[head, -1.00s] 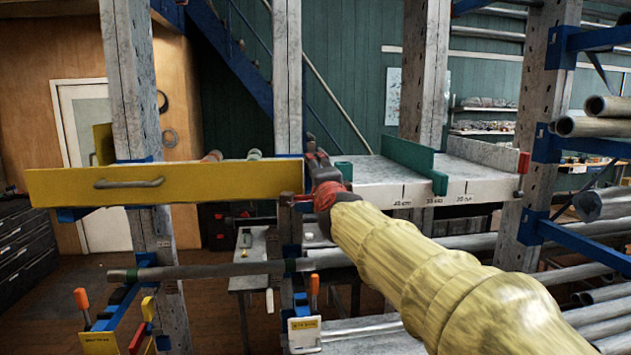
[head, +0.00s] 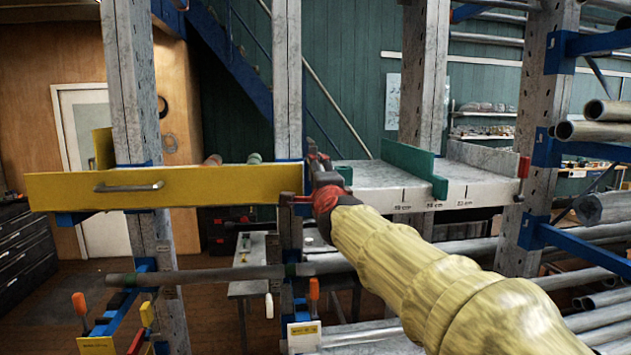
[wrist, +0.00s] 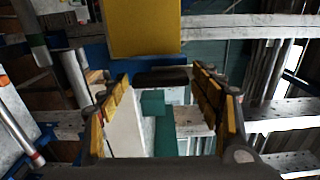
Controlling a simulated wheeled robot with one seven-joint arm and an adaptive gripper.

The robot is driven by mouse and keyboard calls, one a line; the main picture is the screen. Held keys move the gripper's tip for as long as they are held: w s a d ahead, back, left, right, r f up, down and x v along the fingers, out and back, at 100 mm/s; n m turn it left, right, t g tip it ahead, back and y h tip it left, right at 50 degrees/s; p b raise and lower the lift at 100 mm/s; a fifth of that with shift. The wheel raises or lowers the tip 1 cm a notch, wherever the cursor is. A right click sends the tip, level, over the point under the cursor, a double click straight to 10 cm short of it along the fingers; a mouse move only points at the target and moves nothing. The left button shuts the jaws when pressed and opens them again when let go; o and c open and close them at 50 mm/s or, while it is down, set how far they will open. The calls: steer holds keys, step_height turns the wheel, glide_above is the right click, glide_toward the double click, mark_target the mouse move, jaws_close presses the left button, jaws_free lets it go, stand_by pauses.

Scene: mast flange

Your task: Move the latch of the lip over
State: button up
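The lip is a long yellow board (head: 200,187) with a grey handle, standing upright along the rack's front on the left. A small dark red fitting (head: 294,198), perhaps the latch, is at its right end. My gripper (head: 316,160) is just right of that end, partly hidden by its own red and dark body. In the wrist view my gripper (wrist: 165,100) is open, its yellow-padded fingers wide apart. A dark bar (wrist: 162,76) shows between the fingertips, below the yellow board; I cannot tell whether it touches them.
A pale measuring shelf (head: 380,190) with a green divider (head: 408,160) lies right of my gripper. Grey rack posts (head: 288,90) stand close behind. Blue brackets and steel pipes (head: 595,130) are at the right. A long pipe (head: 210,275) runs below the board.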

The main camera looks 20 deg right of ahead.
steer(key=shift+o, duration=0.6)
steer(key=v, duration=1.2)
steer(key=s+a+f+n+g+y, duration=0.2)
steer(key=a+f+n+g+y, duration=0.15)
steer(key=a+f+n, duration=0.4)
steer(key=s+a+f+n+g+y, duration=0.2)
steer(key=a+f+n+y, duration=0.25)
steer(key=f, duration=0.55)
steer(key=s+f+n+g+h+b, duration=0.3)
steer(key=s+f+n+g+b, duration=0.3)
steer(key=s+f, duration=1.6)
step_height(320, 180, down, 4)
steer(key=n+b, duration=0.1)
steer(key=n, duration=0.2)
steer(key=shift+s+d+r+b, duration=0.15)
steer(key=shift+s+d+b, duration=0.15)
steer(key=shift+d, duration=0.1)
